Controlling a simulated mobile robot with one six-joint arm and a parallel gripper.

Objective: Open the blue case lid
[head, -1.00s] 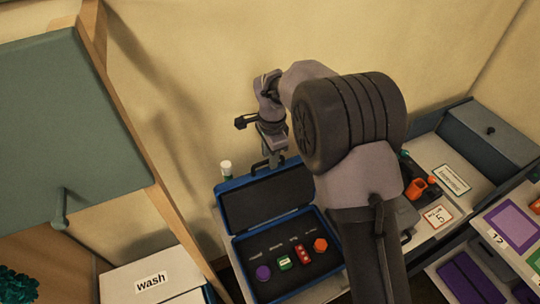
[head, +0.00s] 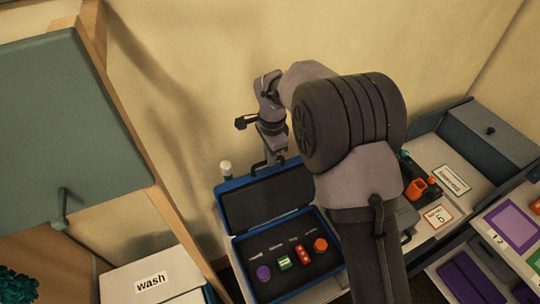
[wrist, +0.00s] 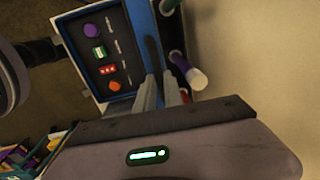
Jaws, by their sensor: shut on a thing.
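The blue case (head: 287,285) stands on a light surface with its lid (head: 264,201) raised and leaning back toward the wall. Its dark foam tray (head: 297,265) holds a purple, a green, a red and an orange piece in a row. My gripper (head: 273,160) is at the top edge of the lid, shut on the black lid handle (head: 258,167), which is partly hidden by it. In the wrist view, my gripper's fingers (wrist: 160,92) reach the lid edge, and the open case (wrist: 140,40) shows beyond them.
A white-capped bottle (head: 226,169) stands behind the case at left, close to the lid. A box labelled "wash" (head: 150,281) is at lower left. An orange item (head: 416,188) and a grey bin (head: 491,140) are at right. The wall is close behind the lid.

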